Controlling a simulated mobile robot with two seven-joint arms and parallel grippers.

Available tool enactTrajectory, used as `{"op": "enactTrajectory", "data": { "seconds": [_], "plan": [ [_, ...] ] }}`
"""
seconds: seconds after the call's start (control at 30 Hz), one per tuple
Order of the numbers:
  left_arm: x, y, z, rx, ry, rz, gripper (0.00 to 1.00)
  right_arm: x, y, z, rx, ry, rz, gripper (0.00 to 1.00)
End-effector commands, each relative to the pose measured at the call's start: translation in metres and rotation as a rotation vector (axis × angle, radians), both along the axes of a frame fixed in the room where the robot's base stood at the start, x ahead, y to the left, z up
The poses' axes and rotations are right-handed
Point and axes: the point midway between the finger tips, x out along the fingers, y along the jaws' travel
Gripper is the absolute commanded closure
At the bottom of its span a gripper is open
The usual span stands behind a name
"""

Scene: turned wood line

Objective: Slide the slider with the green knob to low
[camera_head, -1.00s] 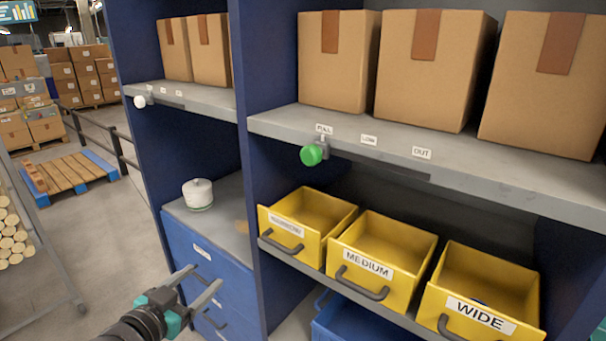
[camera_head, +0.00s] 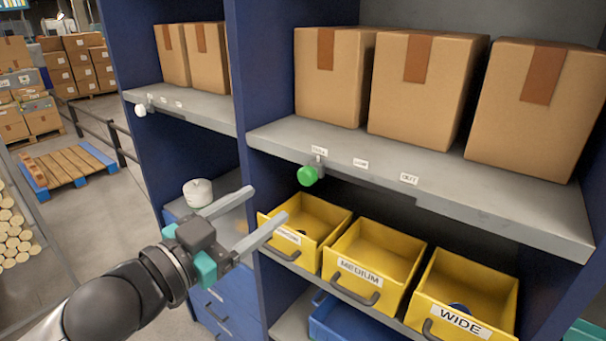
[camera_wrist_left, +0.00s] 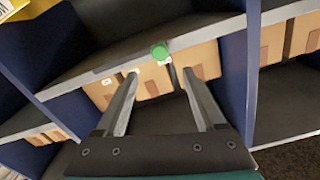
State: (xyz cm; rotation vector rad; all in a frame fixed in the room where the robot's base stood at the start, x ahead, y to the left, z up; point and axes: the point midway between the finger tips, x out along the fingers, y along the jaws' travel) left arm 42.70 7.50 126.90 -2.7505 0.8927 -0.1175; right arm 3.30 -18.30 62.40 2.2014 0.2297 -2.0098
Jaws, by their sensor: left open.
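The slider with the green knob (camera_head: 307,176) sits on the front edge of the grey shelf, at the left end of its dark slot, below the leftmost of three small labels. The middle label (camera_head: 360,163) appears to be LOW, and the right one (camera_head: 409,179) OUT. My left gripper (camera_head: 267,207) is open and empty, below and left of the knob, apart from it. In the left wrist view the green knob (camera_wrist_left: 159,50) shows ahead, between the lines of the two fingers and beyond their tips. My right gripper is not in view.
Yellow bins (camera_head: 372,257) stand on the level below the knob. Cardboard boxes (camera_head: 425,88) stand on the shelf above. A blue upright (camera_head: 262,55) is left of the knob; a white knob (camera_head: 141,110) is on the left shelf.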

Motion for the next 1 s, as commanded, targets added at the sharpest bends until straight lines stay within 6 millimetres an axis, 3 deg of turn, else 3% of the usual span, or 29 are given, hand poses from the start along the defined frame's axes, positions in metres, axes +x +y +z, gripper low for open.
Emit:
{"op": "enactTrajectory", "data": {
  "seconds": [0.6, 1.0],
  "plan": [
    [0.077, -0.056, 0.001, 0.002, -0.003, 0.000, 0.29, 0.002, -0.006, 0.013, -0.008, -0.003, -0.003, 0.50],
    [0.092, -0.068, 0.000, 0.002, -0.001, -0.001, 0.29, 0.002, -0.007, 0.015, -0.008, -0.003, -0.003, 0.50]
  ]
}}
